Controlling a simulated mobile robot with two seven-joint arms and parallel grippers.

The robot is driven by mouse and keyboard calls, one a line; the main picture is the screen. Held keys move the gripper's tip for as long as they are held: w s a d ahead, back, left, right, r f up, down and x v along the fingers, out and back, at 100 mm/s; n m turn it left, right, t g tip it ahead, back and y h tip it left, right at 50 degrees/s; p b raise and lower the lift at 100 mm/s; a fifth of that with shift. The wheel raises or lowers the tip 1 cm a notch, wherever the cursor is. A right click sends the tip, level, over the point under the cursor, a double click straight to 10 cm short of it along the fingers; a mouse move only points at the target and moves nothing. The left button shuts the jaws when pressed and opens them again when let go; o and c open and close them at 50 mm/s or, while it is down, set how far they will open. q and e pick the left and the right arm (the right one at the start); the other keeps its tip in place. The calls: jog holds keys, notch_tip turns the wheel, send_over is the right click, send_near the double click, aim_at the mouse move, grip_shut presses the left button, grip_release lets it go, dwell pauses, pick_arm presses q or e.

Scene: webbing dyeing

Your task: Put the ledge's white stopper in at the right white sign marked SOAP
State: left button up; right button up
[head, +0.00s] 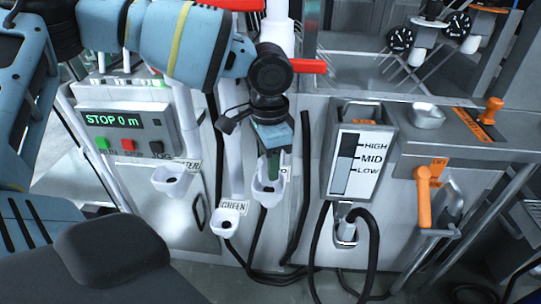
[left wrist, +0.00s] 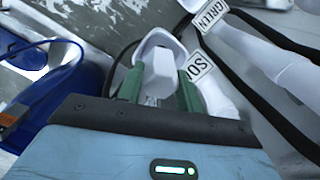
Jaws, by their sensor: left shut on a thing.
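My left gripper (head: 273,165) reaches down from above at the white cup (head: 266,192) right of the GREEN one. In the left wrist view the green fingers (left wrist: 159,92) are shut on the white stopper (left wrist: 158,72), which is at the mouth of the white cup (left wrist: 156,40). How deep it sits in the cup I cannot tell. The white SOAP sign (left wrist: 197,66) is right beside this cup, its last letters hidden by a finger. In the head view the fingers hide the stopper and most of that sign. My right gripper is not in view.
The GREEN cup (head: 226,222) and WATER cup (head: 174,180) are to the left. A control box (head: 122,132) reads STOP 0 m. A level gauge (head: 359,163), orange lever (head: 424,197) and black hoses stand right.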

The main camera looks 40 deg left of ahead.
pick_arm(q)
jog(key=shift+f+b, duration=0.5)
jog(key=shift+f, duration=0.75)
jog(key=o, duration=1.1)
jog(key=shift+c, duration=0.2)
jog(key=shift+r, duration=3.9)
